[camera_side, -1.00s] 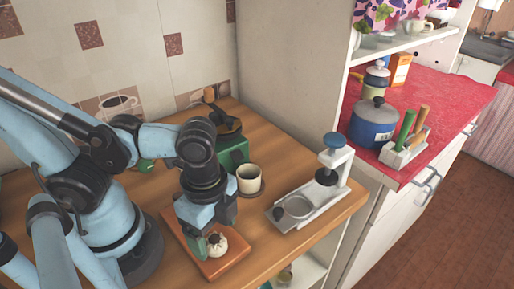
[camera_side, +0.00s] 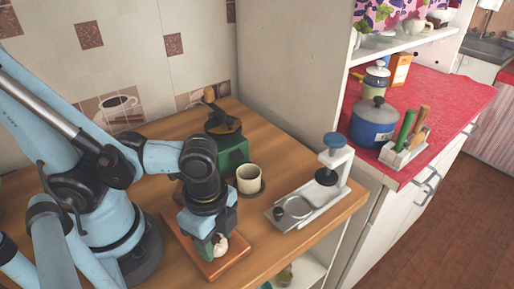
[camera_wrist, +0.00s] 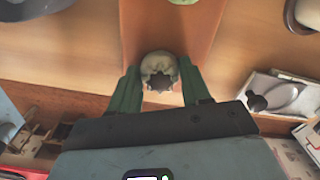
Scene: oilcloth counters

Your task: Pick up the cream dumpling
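The cream dumpling (camera_side: 221,248) sits on an orange-brown board (camera_side: 229,264) at the front of the wooden counter, partly hidden by my gripper in the side view. My gripper (camera_side: 213,250) points down over the board, low around the dumpling. In the wrist view the dumpling (camera_wrist: 159,68) lies between the tips of the two green fingers of my gripper (camera_wrist: 160,75). The fingers are apart, one on each side, with what looks like a narrow gap on either side. I see no sign of a firm grip.
A cream cup (camera_side: 249,179) on a dark saucer and a green grinder (camera_side: 231,150) stand behind the board. A white press (camera_side: 315,190) with a blue knob stands to the right. The counter's front edge is close to the board.

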